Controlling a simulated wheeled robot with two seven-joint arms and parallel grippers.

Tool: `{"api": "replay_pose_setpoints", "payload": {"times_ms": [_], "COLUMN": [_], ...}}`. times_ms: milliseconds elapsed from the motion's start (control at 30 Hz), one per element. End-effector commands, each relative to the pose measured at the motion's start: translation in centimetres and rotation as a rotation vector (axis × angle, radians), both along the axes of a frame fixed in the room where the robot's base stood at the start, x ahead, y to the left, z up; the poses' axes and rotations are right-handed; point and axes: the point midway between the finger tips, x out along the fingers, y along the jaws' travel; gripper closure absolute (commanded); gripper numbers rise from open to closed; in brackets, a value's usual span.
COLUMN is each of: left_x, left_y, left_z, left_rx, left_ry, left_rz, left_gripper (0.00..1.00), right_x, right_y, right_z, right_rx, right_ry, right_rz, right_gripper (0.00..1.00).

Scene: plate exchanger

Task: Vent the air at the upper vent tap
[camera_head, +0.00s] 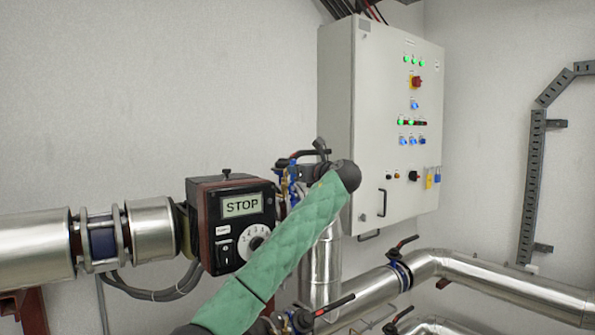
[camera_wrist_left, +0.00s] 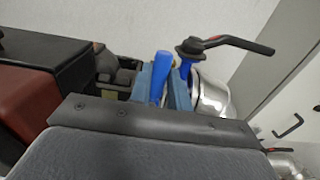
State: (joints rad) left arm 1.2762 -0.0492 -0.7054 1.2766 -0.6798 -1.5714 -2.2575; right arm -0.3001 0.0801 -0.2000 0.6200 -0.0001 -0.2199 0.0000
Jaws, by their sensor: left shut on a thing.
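My left gripper (camera_wrist_left: 160,90) shows two blue-grey fingers in the left wrist view, shut on a bright blue handle (camera_wrist_left: 158,68) that stands between them. This looks like the handle of the upper vent tap; the tap body below it is hidden by the gripper. In the head view my green-sleeved left arm reaches up from the bottom, and the left gripper (camera_head: 294,180) is at the small fittings right of the pump's control box. The finger contact is too small to make out there. My right gripper is not in view.
The pump control box (camera_head: 236,222) reads STOP. A grey electrical cabinet (camera_head: 385,75) hangs on the wall behind. Silver pipes (camera_head: 500,283) run at lower right, with another red-tipped lever (camera_head: 402,243).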

Motion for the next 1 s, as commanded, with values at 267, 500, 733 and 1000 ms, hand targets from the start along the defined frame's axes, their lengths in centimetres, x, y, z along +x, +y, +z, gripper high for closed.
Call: {"api": "replay_pose_setpoints", "payload": {"times_ms": [267,500,733,1000], "left_x": [0.0,-0.1,-1.8,-4.9], "left_y": [-0.1,-0.1,-1.4,-3.7], "left_z": [-0.2,-0.2,-0.6,-0.4], "left_rx": [0.000,-0.001,-0.001,-0.001], "left_ry": [0.002,0.001,-0.001,0.001], "left_rz": [-0.001,-0.001,-0.002,-0.001], "left_gripper": [0.59,0.59,0.59,0.59], "right_x": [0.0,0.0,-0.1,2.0], "right_y": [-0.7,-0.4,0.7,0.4], "right_z": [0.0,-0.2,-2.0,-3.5], "right_rx": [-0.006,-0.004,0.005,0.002], "right_ry": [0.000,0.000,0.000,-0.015], "right_rz": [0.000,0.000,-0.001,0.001], "right_gripper": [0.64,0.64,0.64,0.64]}}
